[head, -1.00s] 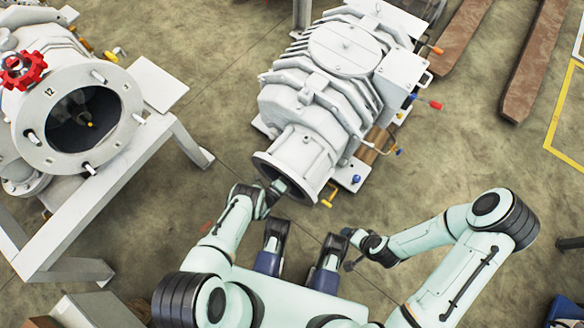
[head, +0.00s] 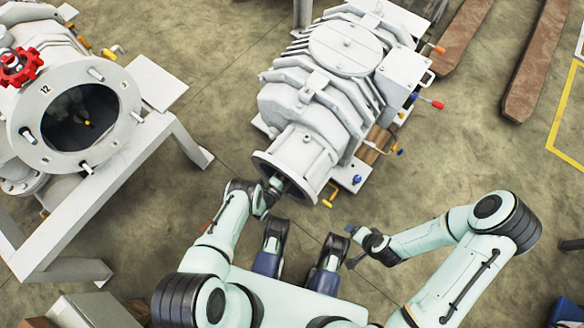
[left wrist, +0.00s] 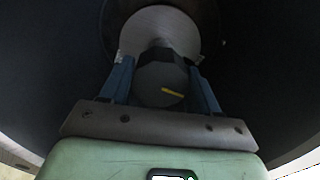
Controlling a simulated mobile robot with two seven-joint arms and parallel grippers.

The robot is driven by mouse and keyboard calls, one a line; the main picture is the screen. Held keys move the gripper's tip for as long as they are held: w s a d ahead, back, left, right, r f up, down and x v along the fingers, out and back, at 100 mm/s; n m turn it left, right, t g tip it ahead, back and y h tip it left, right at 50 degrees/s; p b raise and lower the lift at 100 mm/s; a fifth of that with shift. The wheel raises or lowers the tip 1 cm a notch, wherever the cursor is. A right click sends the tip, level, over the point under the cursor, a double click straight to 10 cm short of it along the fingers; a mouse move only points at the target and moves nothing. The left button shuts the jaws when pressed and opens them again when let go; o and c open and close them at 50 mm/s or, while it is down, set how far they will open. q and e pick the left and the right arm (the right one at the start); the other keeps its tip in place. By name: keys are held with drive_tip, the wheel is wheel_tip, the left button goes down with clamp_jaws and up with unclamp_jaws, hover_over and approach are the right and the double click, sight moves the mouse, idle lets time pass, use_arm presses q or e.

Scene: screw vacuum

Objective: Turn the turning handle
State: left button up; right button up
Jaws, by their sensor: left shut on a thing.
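The white-grey vacuum machine (head: 315,95) stands ahead with its round flanged opening (head: 318,190) facing me. In the left wrist view, a dark faceted knob (left wrist: 160,84) with a short yellow mark sits in the middle of the dark opening, before a pale round disc (left wrist: 160,28); I take the knob for the turning handle. My left gripper (head: 276,184) reaches into the opening. In the left wrist view its two blue fingers (left wrist: 160,88) lie on both sides of the knob, shut on it. My right gripper (head: 350,240) hangs apart from the machine; its jaws are too small to read.
A second machine with a red handwheel (head: 20,68) and an open round port (head: 85,120) stands on a white frame (head: 110,190) at left. Rusty beams (head: 535,60) lie at upper right. Small coloured levers (head: 432,103) stick out from the vacuum machine's right side. Floor at right is mostly clear.

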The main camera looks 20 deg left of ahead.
use_arm(q)
drive_tip(key=shift+s+a, duration=0.1)
drive_tip(key=o, duration=1)
drive_tip(key=p+v, duration=0.3)
drive_tip(key=v, duration=1)
drive_tip(key=shift+s, duration=0.2)
use_arm(e)
drive_tip(key=shift+g+y, duration=0.4)
drive_tip(key=shift+g, duration=0.3)
drive_tip(key=s+r, duration=0.1)
drive_tip(key=s+a+r, duration=0.1)
drive_tip(key=s, duration=0.1)
drive_tip(key=s+a+r, duration=0.1)
drive_tip(key=shift+s+a+r, duration=0.1)
drive_tip(key=shift+s, duration=0.15)
